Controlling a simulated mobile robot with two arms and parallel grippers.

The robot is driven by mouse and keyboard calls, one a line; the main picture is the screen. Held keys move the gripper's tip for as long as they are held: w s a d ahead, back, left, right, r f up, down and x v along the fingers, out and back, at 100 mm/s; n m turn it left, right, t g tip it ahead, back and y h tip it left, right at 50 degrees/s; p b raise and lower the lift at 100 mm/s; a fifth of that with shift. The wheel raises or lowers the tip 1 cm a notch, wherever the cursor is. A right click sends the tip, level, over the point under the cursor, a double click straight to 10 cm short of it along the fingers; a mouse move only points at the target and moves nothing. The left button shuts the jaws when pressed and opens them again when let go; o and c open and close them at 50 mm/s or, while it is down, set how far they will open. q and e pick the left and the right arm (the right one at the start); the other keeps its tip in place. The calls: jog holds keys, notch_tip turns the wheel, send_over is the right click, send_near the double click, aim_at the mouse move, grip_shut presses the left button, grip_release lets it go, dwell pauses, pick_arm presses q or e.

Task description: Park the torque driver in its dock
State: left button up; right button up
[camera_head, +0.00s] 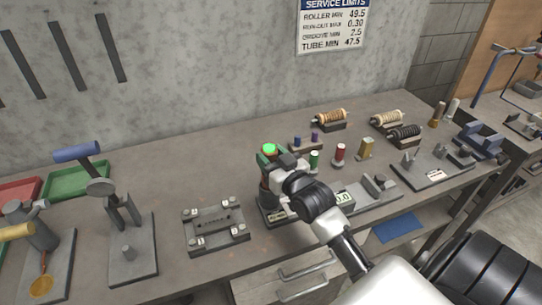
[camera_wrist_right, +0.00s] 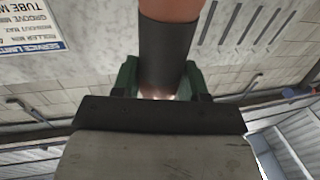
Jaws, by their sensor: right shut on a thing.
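My right gripper (camera_head: 272,163) is at the middle of the bench, shut on an upright tool that I take to be the torque driver (camera_head: 265,178). The driver has a bright green top and a dark and reddish body, partly hidden by the gripper. In the right wrist view the green fingers of the gripper (camera_wrist_right: 160,80) flank the driver's dark grey barrel (camera_wrist_right: 166,50), with an orange-brown part beyond it. A dark labelled base (camera_head: 276,216), possibly the dock, lies right below the driver. I cannot tell whether the driver touches it. My left gripper is out of view.
A grey four-cornered fixture (camera_head: 215,228) stands left of the driver. Small coloured cylinders, a brass block (camera_head: 366,148) and wound rollers (camera_head: 330,118) stand behind and right. A metal stand (camera_head: 128,245) and a green tray (camera_head: 80,180) are at left.

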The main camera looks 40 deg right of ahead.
jog(key=shift+f+b, duration=0.4)
jog(key=shift+f, duration=0.2)
dwell(0.6)
